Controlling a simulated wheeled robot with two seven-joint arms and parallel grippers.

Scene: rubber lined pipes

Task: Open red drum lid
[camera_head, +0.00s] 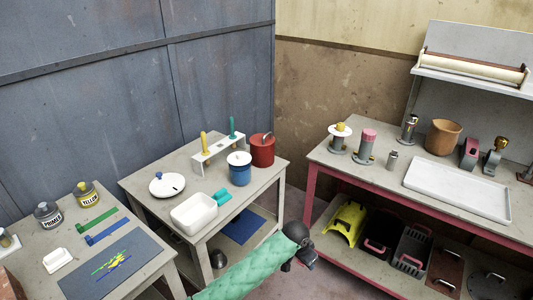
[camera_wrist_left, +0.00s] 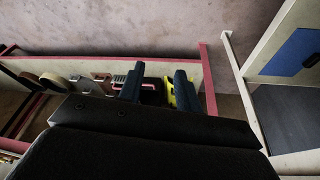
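The red drum (camera_head: 262,152) stands at the back right corner of the middle table. Its top is dark red with a small grey piece on it; I cannot tell how its lid sits. My left gripper (camera_head: 308,260) is in front of and to the right of that table, over the gap before the right bench, well away from the drum. In the left wrist view its two dark fingers (camera_wrist_left: 157,88) are apart with nothing held between them. My right gripper is not in view.
A blue drum with a white top (camera_head: 239,170) stands just in front-left of the red drum. A white rack (camera_head: 218,152) with yellow and teal tools is to its left. A white tub (camera_head: 194,214) and a white knobbed lid (camera_head: 166,186) share the middle table (camera_head: 150,206).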

